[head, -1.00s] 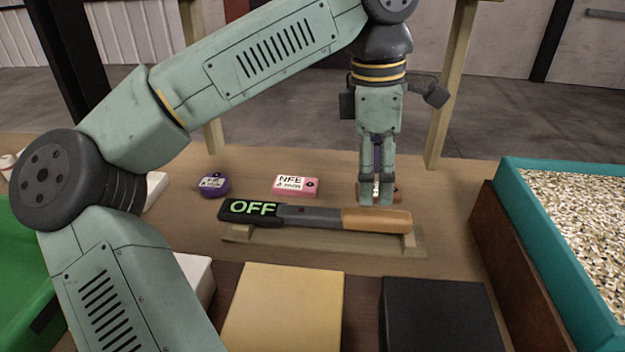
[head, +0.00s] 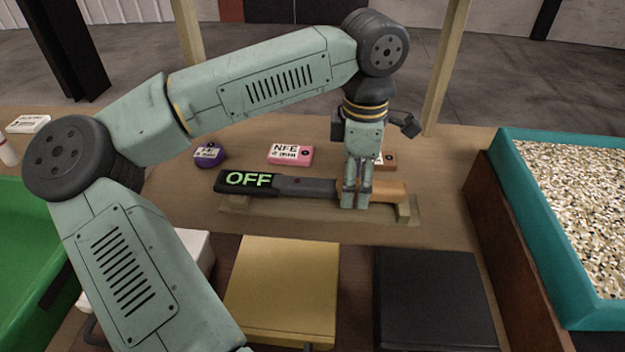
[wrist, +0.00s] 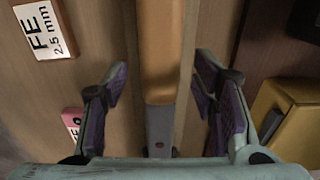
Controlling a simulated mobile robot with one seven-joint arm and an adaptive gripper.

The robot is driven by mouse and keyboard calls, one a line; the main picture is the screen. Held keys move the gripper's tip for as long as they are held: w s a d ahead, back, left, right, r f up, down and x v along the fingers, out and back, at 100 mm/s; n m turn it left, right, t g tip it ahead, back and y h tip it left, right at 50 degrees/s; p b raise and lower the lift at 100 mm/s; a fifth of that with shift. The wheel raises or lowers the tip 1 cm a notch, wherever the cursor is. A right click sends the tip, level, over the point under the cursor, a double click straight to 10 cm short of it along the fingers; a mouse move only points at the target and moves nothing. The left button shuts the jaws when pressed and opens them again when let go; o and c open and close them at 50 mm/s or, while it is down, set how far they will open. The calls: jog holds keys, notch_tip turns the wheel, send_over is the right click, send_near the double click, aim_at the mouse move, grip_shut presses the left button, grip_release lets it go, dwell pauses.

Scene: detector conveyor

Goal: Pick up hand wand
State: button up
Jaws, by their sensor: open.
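The hand wand (head: 307,187) lies across a wooden stand (head: 237,210) on the table. It has a black end showing a green "OFF", a grey middle and an orange-brown handle. My gripper (head: 354,201) points down at the wand where the grey part meets the handle, and hides that stretch in the head view. In the wrist view, the handle (wrist: 161,50) and grey part (wrist: 160,128) run between the two open fingers of my gripper (wrist: 162,108). A gap shows on each side, with no finger touching the wand.
Behind the wand are a purple tag (head: 208,156), a pink "NFE" block (head: 290,154) and a brown block (head: 388,161). In front are a yellow box (head: 283,285) and a black box (head: 436,300). A teal tray (head: 530,235) of grains is right, a green bin (head: 30,235) left.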

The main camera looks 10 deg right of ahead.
jog(key=shift+f, duration=0.25)
jog(key=shift+c, duration=0.4)
grip_shut()
